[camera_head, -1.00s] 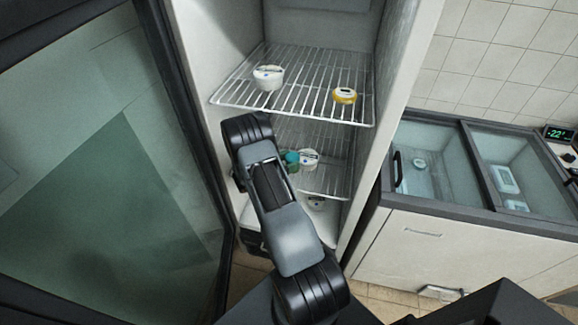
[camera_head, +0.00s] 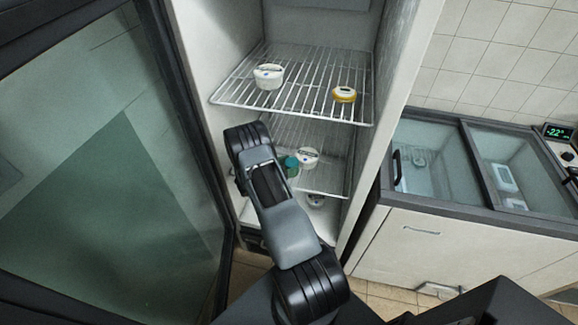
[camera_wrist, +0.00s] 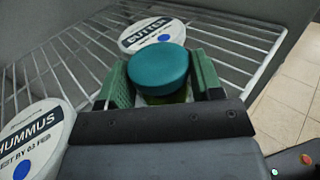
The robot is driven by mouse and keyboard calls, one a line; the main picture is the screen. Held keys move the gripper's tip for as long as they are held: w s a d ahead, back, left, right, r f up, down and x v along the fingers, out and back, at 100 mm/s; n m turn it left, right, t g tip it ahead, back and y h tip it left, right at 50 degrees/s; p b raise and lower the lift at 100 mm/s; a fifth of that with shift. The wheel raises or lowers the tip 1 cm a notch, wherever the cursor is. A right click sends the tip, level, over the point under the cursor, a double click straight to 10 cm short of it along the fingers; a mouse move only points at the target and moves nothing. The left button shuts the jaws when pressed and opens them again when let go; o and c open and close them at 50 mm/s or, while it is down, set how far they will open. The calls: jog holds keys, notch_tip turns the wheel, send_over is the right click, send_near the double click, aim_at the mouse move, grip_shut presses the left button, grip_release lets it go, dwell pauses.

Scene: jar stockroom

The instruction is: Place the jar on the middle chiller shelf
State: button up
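The jar has a teal lid (camera_wrist: 160,68) and an olive-green body, and is upright in the wrist view. My gripper (camera_wrist: 163,85) has its green-padded fingers on both sides of the jar and looks shut on it. In the head view the teal jar (camera_head: 291,167) shows beside my arm, in front of the middle chiller shelf (camera_head: 322,182). This wire shelf (camera_wrist: 232,62) spreads behind and around the jar in the wrist view. Whether the jar's base touches the wires is hidden by my gripper.
A butter tub (camera_wrist: 150,33) stands close behind the jar, and a hummus tub (camera_wrist: 36,140) at left. The top shelf (camera_head: 300,100) holds a white tub (camera_head: 268,76) and a yellow-based tub (camera_head: 344,94). The glass door (camera_head: 100,180) stands open at left; a chest freezer (camera_head: 460,235) is at right.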

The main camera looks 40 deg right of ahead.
aim_at(286, 167)
jog(key=o, duration=0.4)
jog(key=shift+r, duration=0.2)
jog(key=b+v, duration=0.1)
jog(key=v, duration=0.5)
jog(key=shift+w+a+f+b, duration=0.1)
jog(key=shift+a+b, duration=0.1)
jog(key=shift+b, duration=0.1)
jog(key=shift+a, duration=0.3)
jog(key=s+a+r+m+y, duration=0.3)
jog(key=a+r+m+y, duration=0.1)
jog(key=r, duration=0.3)
jog(key=s+a+r+m+y, duration=0.3)
jog(key=a+r+m+y, duration=0.1)
jog(key=r, duration=0.3)
jog(key=s+a+r+m+t+y, duration=0.3)
jog(key=s+a+r+t+y, duration=0.1)
jog(key=a, duration=0.4)
jog(key=s+a+r+m+t+y, duration=0.4)
jog(key=a+r+y, duration=0.1)
jog(key=a, duration=0.3)
jog(key=shift+s+a+r+y, duration=0.15)
jog(key=shift+s+r+y, duration=0.2)
jog(key=shift+r, duration=0.3)
